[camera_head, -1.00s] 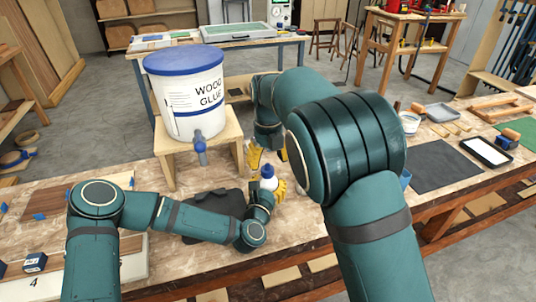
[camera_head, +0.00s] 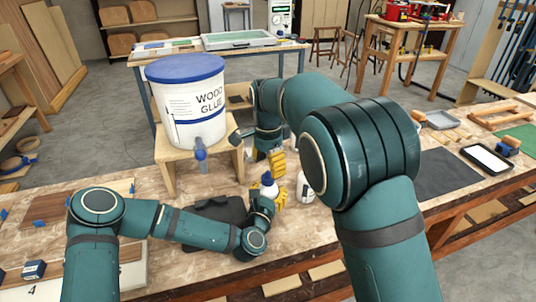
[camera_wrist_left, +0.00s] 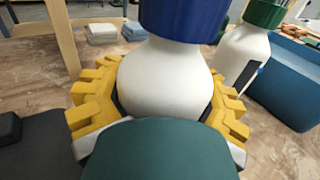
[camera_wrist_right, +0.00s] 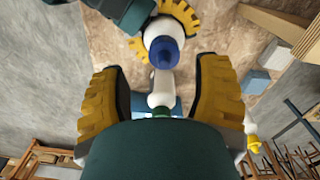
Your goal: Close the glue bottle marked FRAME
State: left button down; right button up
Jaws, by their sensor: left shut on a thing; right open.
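My left gripper (camera_head: 264,196) is shut around a white glue bottle (camera_wrist_left: 165,85) with a blue cap (camera_wrist_left: 180,18). The bottle looks upright over the bench; its top is cut off in the left wrist view. My right gripper (camera_wrist_right: 158,100) is open and empty. Its yellow fingers (camera_head: 277,164) are just behind and above the bottle in the head view, apart from it. The blue cap (camera_wrist_right: 163,52) shows beyond these fingers.
A second white bottle (camera_wrist_left: 246,55) with a green cap stands beside the held one. A blue bin (camera_wrist_left: 285,85) is next to it. A large wood glue bucket (camera_head: 190,105) with a tap stands on a wooden stand (camera_head: 165,160) at the left. A bottle with a yellow top (camera_wrist_right: 253,142) shows too.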

jog(key=n, duration=0.5)
jog(key=shift+r+n, duration=0.15)
jog(key=shift+n, duration=0.15)
jog(key=n, duration=0.5)
jog(key=shift+r, duration=0.15)
jog(key=n, duration=0.5)
jog(key=shift+r+n, duration=0.2)
jog(key=shift+n, duration=0.1)
jog(key=n, duration=0.5)
jog(key=shift+r, duration=0.15)
jog(key=n, duration=0.5)
jog(key=shift+w+r+n, duration=0.1)
jog(key=shift+r+n, duration=0.05)
jog(key=shift+n, duration=0.25)
jog(key=n, duration=0.5)
jog(key=shift+r, duration=0.2)
jog(key=n, duration=0.5)
jog(key=shift+r, duration=0.2)
jog(key=n, duration=0.4)
jog(key=shift+w+r+n, duration=0.1)
jog(key=shift+r+n, duration=0.05)
jog(key=shift+n, duration=0.25)
